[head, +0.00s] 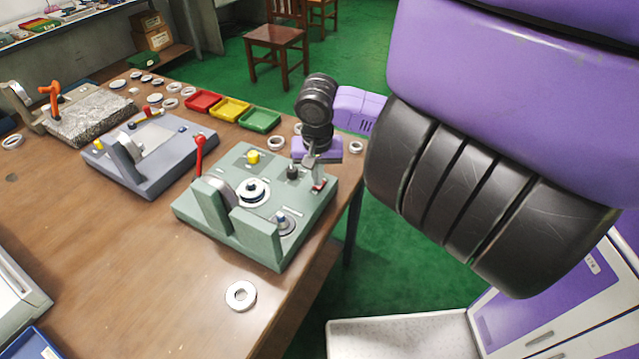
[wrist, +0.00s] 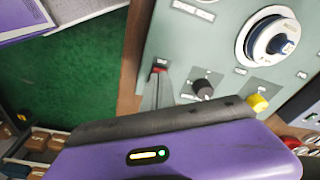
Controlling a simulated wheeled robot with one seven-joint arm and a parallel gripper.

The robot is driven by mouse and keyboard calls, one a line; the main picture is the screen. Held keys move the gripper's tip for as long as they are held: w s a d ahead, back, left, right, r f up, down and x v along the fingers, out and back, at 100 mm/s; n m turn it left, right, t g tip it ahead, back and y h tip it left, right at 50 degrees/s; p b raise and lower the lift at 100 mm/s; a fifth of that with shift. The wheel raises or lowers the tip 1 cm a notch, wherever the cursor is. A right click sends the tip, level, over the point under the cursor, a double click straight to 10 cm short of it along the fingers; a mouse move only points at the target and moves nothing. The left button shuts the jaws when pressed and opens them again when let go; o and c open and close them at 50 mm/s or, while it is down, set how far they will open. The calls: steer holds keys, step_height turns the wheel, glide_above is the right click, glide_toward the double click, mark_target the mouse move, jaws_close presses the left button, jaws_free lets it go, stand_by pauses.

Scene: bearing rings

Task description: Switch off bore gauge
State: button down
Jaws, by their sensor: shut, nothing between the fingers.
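The green bench gauge (head: 225,215) stands near the table's right edge, with a round dial, a red lever, a yellow button and a black knob; its labels are too small to read. A small red switch (head: 320,184) sits near its right edge. It also shows in the wrist view (wrist: 159,67), partly hidden by the fingertips. My gripper (head: 314,172) is shut and empty, pointing down over that edge right beside the red switch. In the wrist view the closed fingertips (wrist: 160,78) are at the switch; I cannot tell whether they touch. The switch position is unclear.
The black knob (wrist: 203,88) and yellow button (wrist: 257,102) are close to my fingers. A blue-grey gauge (head: 150,155) stands to the left. Red, yellow and green trays (head: 260,120) and several metal rings lie behind. One ring (head: 241,295) lies in front.

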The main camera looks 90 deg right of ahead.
steer(key=shift+f+b, duration=0.35)
steer(key=shift+f, duration=0.15)
steer(key=shift+r, duration=0.15)
steer(key=shift+r+p, duration=3.1)
steer(key=shift+r, duration=0.3)
